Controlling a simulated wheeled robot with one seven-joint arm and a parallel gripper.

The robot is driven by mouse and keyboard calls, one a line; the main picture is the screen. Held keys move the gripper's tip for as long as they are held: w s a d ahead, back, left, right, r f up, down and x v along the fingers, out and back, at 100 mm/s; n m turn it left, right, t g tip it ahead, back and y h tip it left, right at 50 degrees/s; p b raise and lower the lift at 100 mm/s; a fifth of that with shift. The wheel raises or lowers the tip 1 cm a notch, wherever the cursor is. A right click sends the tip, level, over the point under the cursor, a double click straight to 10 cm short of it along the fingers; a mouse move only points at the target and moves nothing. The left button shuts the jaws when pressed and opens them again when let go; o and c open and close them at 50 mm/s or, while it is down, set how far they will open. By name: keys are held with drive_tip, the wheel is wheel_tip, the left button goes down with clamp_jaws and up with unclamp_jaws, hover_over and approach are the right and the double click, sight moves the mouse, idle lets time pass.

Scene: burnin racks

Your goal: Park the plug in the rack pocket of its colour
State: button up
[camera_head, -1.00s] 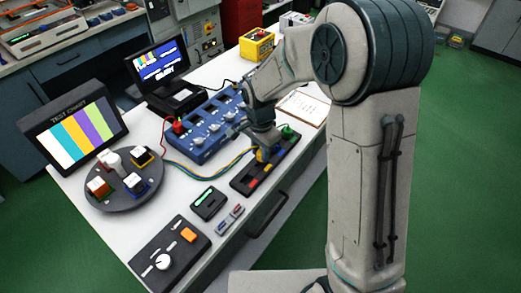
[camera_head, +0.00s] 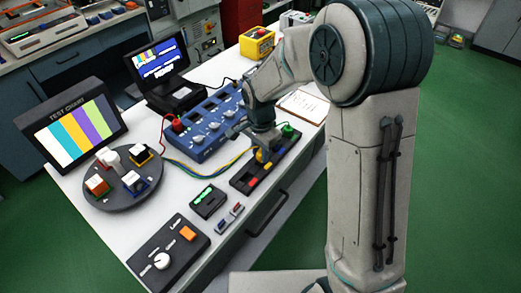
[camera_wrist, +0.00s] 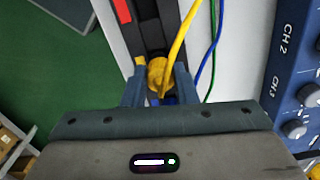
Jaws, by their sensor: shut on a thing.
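My gripper (camera_wrist: 158,88) is shut on the yellow plug (camera_wrist: 158,72), with one blue finger on each side of it. In the head view the yellow plug (camera_head: 259,156) shows just below my gripper (camera_head: 262,150), at the black rack (camera_head: 241,184). A yellow cable runs up from the plug in the wrist view. The plug is over the black rack (camera_wrist: 150,35), beside a yellow mark (camera_wrist: 140,62). How deep it sits in the pocket is hidden. A red mark (camera_wrist: 122,10) and a green plug (camera_head: 288,131) are also on the rack.
A blue channel unit with knobs (camera_head: 205,128) stands behind the rack, with coloured cables running near it. A round dark turntable (camera_head: 118,202) with coloured blocks and a black control box (camera_head: 185,252) are to the left. The white bench front edge is close to the rack.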

drive_tip(key=shift+f+b, duration=0.45)
drive_tip(key=shift+f, duration=0.15)
drive_tip(key=o, duration=1)
drive_tip(key=shift+o, duration=0.2)
wheel_tip(320, 180, up, 14)
drive_tip(key=shift+f, duration=0.1)
